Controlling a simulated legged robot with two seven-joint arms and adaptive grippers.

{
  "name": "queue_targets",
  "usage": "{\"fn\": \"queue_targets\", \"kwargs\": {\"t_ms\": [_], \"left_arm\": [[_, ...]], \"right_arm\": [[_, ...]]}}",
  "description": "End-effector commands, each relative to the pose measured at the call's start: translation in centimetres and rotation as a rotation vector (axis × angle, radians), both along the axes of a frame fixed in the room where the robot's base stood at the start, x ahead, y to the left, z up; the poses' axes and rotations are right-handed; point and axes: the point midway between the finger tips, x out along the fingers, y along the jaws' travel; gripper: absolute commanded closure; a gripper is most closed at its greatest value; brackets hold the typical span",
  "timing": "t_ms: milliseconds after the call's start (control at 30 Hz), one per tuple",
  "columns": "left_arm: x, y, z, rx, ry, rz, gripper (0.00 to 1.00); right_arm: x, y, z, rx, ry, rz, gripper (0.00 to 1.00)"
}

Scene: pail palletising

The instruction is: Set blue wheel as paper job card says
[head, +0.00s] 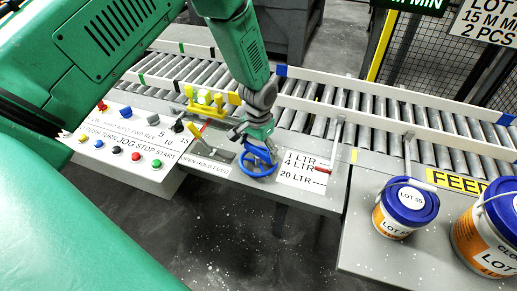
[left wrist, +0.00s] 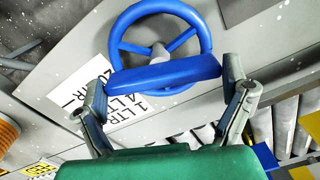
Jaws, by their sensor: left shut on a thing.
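The blue wheel (head: 258,172) stands at the panel's front edge, beside a white scale plate (head: 298,178) reading 1 LTR, 4 LTR and 20 LTR. A small red piece lies at the plate's right edge, near 4 LTR. My left gripper (head: 262,141) is at the wheel's far side, shut on it. In the left wrist view, the wheel (left wrist: 118,28) fills the top, with a blue bar between my fingers (left wrist: 166,88). A white paper card (head: 487,18) at the top right reads 15 M MIN and 2 PCS; its top line is cut off. My right gripper is out of view.
A panel (head: 130,148) with coloured buttons and knobs is at the left. Yellow-topped parts (head: 205,98) and a lever (head: 222,155) stand near my gripper. A roller conveyor (head: 330,110) runs behind. Two blue-lidded pails (head: 395,222) (head: 470,240) stand at the right.

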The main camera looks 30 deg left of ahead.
Motion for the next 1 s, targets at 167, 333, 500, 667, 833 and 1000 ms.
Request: {"fn": "queue_targets", "kwargs": {"t_ms": [167,333,500,667,833,1000], "left_arm": [[0.4,-0.1,0.0,-0.001,-0.011,-0.004,0.37],[0.4,-0.1,0.0,-0.002,-0.010,-0.003,0.37],[0.3,-0.1,0.0,-0.002,-0.008,-0.003,0.00],[0.0,-0.1,0.1,-0.002,-0.006,-0.002,0.00],[0.1,-0.1,1.7,-0.001,-0.008,-0.002,0.00],[0.2,0.0,5.1,-0.001,-0.008,-0.002,0.00]], "right_arm": [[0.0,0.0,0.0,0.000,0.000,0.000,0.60],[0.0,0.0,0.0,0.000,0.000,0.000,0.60],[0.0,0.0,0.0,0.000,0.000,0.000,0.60],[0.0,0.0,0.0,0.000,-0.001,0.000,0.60],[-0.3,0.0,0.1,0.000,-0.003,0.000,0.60],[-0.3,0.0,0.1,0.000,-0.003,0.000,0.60]]}}
